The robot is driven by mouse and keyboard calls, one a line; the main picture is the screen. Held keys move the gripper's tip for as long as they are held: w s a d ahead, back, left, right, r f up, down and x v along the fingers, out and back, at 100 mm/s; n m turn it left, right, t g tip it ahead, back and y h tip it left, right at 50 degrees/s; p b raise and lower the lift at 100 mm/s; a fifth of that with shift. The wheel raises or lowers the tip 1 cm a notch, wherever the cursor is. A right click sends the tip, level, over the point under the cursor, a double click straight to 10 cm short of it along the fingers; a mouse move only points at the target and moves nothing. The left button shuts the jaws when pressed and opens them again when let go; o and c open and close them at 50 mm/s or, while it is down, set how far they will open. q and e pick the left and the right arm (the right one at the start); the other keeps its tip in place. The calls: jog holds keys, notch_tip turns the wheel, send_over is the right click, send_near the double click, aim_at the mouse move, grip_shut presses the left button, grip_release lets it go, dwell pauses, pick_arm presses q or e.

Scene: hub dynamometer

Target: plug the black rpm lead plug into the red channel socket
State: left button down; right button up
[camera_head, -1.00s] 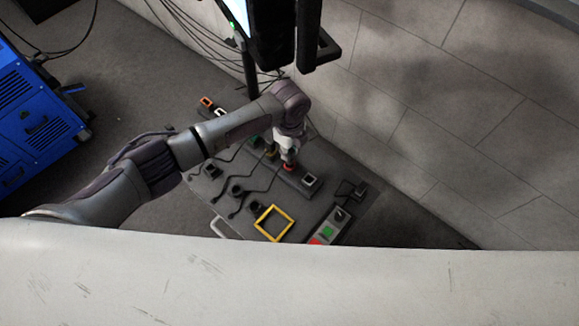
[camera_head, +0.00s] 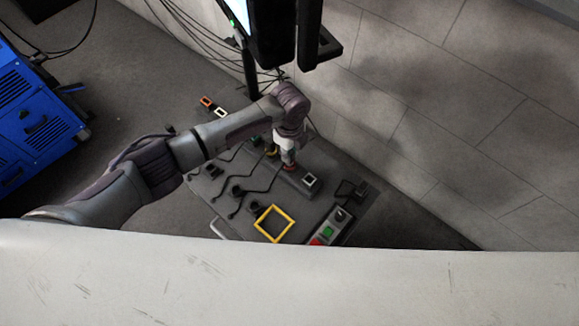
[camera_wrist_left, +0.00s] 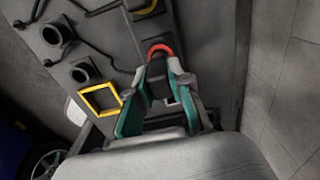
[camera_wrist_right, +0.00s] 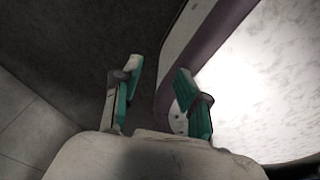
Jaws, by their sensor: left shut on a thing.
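The red channel socket (camera_head: 290,168) shows as a red rim on the dark bench panel, partly covered by my left gripper (camera_head: 289,160). In the left wrist view its red rim (camera_wrist_left: 160,48) curves just beyond the fingertips of my left gripper (camera_wrist_left: 160,88). That gripper is shut on a dark thing between its fingers, apparently the black rpm lead plug. The plug is mostly hidden, and I cannot tell how far it sits in the socket. My right gripper (camera_wrist_right: 156,88) is open and empty, away from the panel.
A yellow square frame (camera_head: 290,224), a white-rimmed socket (camera_head: 310,180) and a box with green and red buttons (camera_head: 328,231) are on the panel. Several black holders with leads lie to the left. A monitor post (camera_head: 249,75) stands behind; a blue cabinet (camera_head: 35,125) is far left.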

pick_arm(q)
jog(key=shift+f+b, duration=0.4)
jog(key=shift+f, duration=0.3)
jog(key=shift+f, duration=0.4)
jog(key=shift+r, duration=0.1)
jog(key=c, duration=1)
grip_release()
jog(key=shift+r, duration=0.1)
notch_tip(320, 180, up, 8)
jog(key=shift+f, duration=0.1)
